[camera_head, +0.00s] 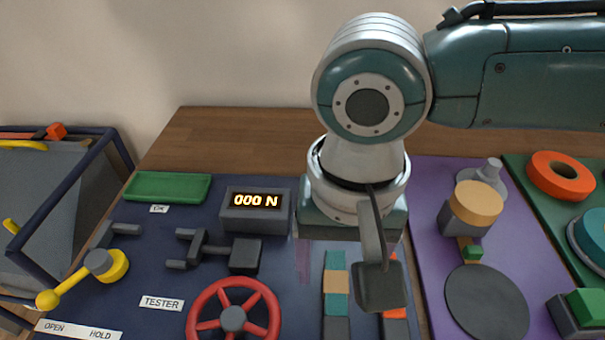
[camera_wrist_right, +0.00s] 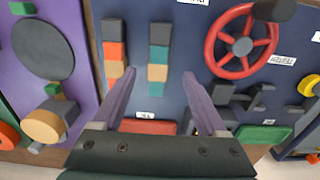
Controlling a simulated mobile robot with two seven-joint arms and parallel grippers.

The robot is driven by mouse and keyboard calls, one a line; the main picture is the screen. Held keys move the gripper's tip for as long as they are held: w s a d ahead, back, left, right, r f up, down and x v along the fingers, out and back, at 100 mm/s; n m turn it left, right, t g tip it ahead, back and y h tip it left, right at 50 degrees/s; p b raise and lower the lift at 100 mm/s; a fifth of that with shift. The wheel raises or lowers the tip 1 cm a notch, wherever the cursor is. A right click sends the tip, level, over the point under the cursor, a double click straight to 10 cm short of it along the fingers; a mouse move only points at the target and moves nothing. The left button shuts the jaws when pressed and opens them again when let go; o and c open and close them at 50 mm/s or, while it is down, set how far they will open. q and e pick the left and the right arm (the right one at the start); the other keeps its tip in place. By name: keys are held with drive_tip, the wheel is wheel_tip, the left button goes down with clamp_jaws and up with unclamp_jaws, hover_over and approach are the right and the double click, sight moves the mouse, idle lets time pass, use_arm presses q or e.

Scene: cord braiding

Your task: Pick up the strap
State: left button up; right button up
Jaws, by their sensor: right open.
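One strap (camera_head: 336,285), banded in teal, tan and dark grey, lies flat on the dark blue board; it also shows in the right wrist view (camera_wrist_right: 158,60). A second strap (camera_wrist_right: 115,50), dark, orange and tan, lies beside it. My right gripper (camera_wrist_right: 158,75) is open and empty, pointing down. In the wrist view its fingers lie either side of the teal-banded strap's line, apart from it. The height gap is hard to judge. My left gripper is not in view.
A force display (camera_head: 255,210) reading 000 N, a clamp (camera_head: 245,255) and a red handwheel (camera_head: 233,318) stand left of the straps. A red tray (camera_wrist_right: 147,127) lies behind them. A purple board (camera_head: 425,200) with a dark disc (camera_head: 486,302) is to the right.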

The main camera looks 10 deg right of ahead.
sight(337, 294)
wheel_tip(337, 294, down, 5)
drive_tip(key=shift+s+d+f+b, duration=0.1)
drive_tip(key=shift+s+b, duration=0.05)
drive_tip(key=shift+b, duration=0.45)
clamp_jaws()
